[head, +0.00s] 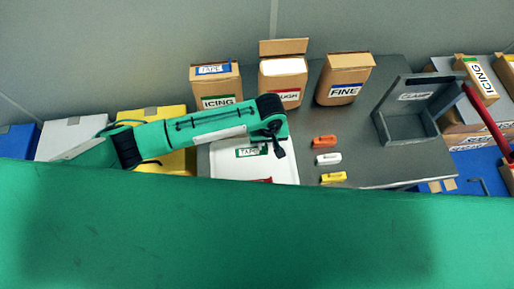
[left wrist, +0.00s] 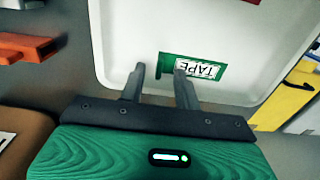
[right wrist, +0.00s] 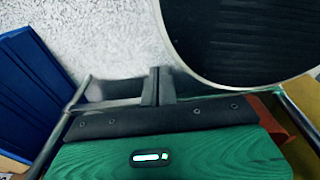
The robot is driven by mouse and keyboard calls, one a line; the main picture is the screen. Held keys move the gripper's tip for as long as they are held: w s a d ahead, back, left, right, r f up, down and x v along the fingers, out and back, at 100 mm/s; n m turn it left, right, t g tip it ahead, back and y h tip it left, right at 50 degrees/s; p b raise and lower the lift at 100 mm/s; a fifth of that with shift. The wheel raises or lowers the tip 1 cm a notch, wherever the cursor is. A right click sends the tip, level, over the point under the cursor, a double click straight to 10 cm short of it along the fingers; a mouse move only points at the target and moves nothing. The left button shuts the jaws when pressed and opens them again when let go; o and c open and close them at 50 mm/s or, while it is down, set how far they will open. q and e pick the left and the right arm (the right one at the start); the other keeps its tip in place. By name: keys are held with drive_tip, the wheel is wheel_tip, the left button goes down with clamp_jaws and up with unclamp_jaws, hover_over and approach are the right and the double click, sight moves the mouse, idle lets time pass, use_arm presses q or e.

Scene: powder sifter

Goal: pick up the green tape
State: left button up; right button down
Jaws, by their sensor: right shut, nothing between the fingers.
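The green tape (head: 252,152), a small green rectangle with a white label reading TAPE, lies flat in the white tray (head: 288,170). It also shows in the left wrist view (left wrist: 172,63), upside down. My left gripper (head: 279,148) hangs above the tray close to the tape. In the left wrist view its fingers (left wrist: 158,72) are apart, with the plain green end of the tape between or just beyond the tips. I cannot tell whether they touch it. My right gripper (right wrist: 155,74) is shut and empty, away from the tape.
Orange (head: 324,142), white (head: 328,159) and yellow (head: 333,177) small blocks lie right of the tray. Cardboard boxes labelled FINE (head: 345,80) and ICING (head: 216,90) stand behind. A grey holder (head: 405,128) stands at right. A red item lies at the tray's front.

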sight(267, 149)
use_arm(q)
wheel_tip(267, 149, down, 2)
drive_tip(key=shift+f, duration=0.2)
drive_tip(key=shift+f+p, duration=0.3)
drive_tip(key=shift+f, duration=0.15)
drive_tip(key=c, duration=0.7)
clamp_jaws()
use_arm(e)
drive_tip(key=shift+s+r, duration=0.55)
drive_tip(key=shift+s, duration=0.25)
